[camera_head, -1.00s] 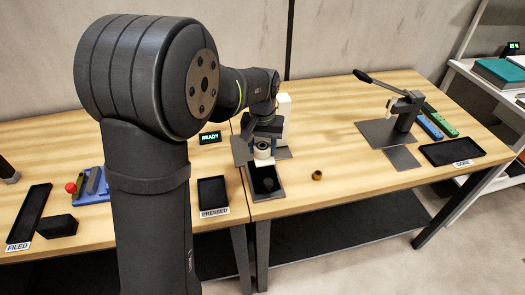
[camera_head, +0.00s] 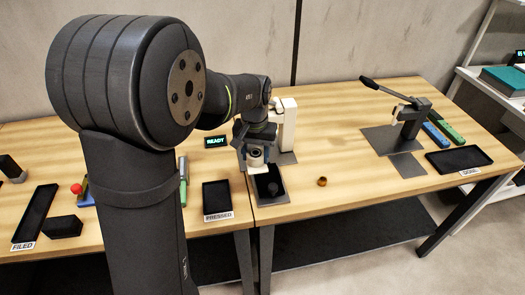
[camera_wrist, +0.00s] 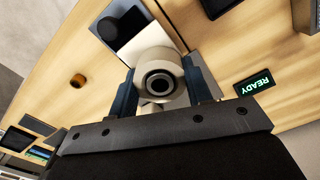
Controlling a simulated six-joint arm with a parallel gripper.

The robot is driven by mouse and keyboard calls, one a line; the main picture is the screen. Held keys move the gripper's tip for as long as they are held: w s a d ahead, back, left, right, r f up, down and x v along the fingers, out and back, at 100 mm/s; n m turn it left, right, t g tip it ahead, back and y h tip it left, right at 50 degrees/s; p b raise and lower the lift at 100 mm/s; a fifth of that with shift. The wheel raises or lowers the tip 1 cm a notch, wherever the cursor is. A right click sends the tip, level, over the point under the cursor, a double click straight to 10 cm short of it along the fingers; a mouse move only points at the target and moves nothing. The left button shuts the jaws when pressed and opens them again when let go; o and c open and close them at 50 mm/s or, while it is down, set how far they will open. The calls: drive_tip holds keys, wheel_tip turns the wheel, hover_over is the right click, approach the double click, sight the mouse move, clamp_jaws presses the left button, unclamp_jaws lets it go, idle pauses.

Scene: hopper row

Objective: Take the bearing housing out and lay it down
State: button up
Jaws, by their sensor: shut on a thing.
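My gripper (camera_head: 256,147) is shut on the bearing housing (camera_head: 256,158), a cream round part. In the wrist view, my gripper (camera_wrist: 160,88) has one finger on each side of the housing (camera_wrist: 155,58), whose dark-ringed bore faces the camera. A dark round thing (camera_head: 272,187) is in that tray. A white upright machine (camera_head: 289,122) stands just behind and right of my gripper. Whether the housing touches anything below is hidden.
A small brass ring (camera_head: 322,182) lies on the table right of the tray. The PRESSED tray (camera_head: 217,198) lies left, with a READY display (camera_head: 216,141) behind it. A lever press (camera_head: 408,125) and the DONE tray (camera_head: 458,160) are right. Wood between is mostly clear.

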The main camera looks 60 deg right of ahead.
hover_over(217, 197)
idle(1.3)
drive_tip(key=shift+f, duration=0.1)
drive_tip(key=shift+f, duration=4.55)
drive_tip(key=o, duration=1.3)
drive_tip(key=shift+f, duration=0.1)
drive_tip(key=shift+c, duration=0.2)
drive_tip(key=shift+o, duration=0.2)
wheel_tip(217, 197, up, 17)
drive_tip(key=shift+r, duration=0.2)
wheel_tip(217, 197, down, 17)
drive_tip(key=shift+f, duration=0.15)
drive_tip(key=shift+a, duration=0.1)
